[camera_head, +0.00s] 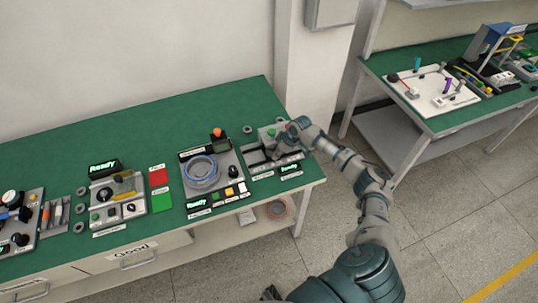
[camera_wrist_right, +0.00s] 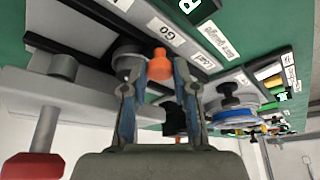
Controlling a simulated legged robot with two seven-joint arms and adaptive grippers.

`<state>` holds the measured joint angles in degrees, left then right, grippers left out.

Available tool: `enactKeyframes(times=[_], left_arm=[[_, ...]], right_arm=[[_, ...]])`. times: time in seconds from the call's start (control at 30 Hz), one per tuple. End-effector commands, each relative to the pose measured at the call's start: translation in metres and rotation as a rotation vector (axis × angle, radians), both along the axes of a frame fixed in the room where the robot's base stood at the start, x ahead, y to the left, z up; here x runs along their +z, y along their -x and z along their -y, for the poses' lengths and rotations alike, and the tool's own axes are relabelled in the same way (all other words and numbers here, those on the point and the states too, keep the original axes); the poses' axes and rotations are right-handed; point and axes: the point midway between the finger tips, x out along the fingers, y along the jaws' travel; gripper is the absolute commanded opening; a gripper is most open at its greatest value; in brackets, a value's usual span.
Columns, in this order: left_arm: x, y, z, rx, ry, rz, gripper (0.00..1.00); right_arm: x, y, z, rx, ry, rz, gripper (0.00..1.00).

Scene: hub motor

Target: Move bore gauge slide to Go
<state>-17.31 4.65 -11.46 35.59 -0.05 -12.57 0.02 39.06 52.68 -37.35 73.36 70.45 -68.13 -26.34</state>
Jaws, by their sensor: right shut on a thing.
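The bore gauge station (camera_head: 258,157) sits at the right end of the green bench, a grey base with dark slots and a green button. My right gripper (camera_head: 284,140) is down over it. In the right wrist view the two fingers (camera_wrist_right: 160,85) stand around a grey round part of the bore gauge slide (camera_wrist_right: 128,53), beside the Go label (camera_wrist_right: 166,31). The Load label (camera_wrist_right: 202,63) lies further right. The fingers partly hide the grip. An orange knob (camera_wrist_right: 159,66) shows between them. A small dark shape at the bottom of the head view may be my left gripper (camera_head: 271,293).
A ring station (camera_head: 229,184) with an orange ball stands left of the gauge. A red-ended lever (camera_wrist_right: 34,165) shows near the wrist camera. Red and green mats (camera_head: 161,202) lie further left. A second bench (camera_head: 440,124) stands right, with floor between.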

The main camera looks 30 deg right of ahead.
Motion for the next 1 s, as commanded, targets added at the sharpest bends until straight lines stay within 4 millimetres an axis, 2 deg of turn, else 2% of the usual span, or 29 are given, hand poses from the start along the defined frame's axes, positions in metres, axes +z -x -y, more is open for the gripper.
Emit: enactKeyframes(times=[0.27,0.3,0.37,0.73,0.87,1.0], left_arm=[[-0.001,-0.001,0.001,0.0,0.001,0.0,0.4],[-0.001,-0.001,0.001,0.0,0.001,0.0,0.4],[-0.001,-0.001,0.001,0.0,0.001,0.0,0.4],[0.0,-0.001,0.001,0.002,0.002,0.002,0.4],[0.0,-0.001,0.001,0.002,0.002,0.002,0.4],[0.0,-0.001,0.0,0.001,0.001,0.002,0.4]], right_arm=[[0.0,-0.001,-0.001,-0.001,0.001,0.003,0.0],[0.0,-0.001,-0.001,0.0,0.001,0.003,0.38],[0.0,-0.001,0.0,-0.001,0.001,0.003,0.53],[0.006,0.002,0.002,0.0,-0.001,0.003,0.53],[0.027,0.008,0.006,0.0,0.001,0.005,0.53],[0.057,0.019,0.013,-0.001,0.002,0.005,0.53]])
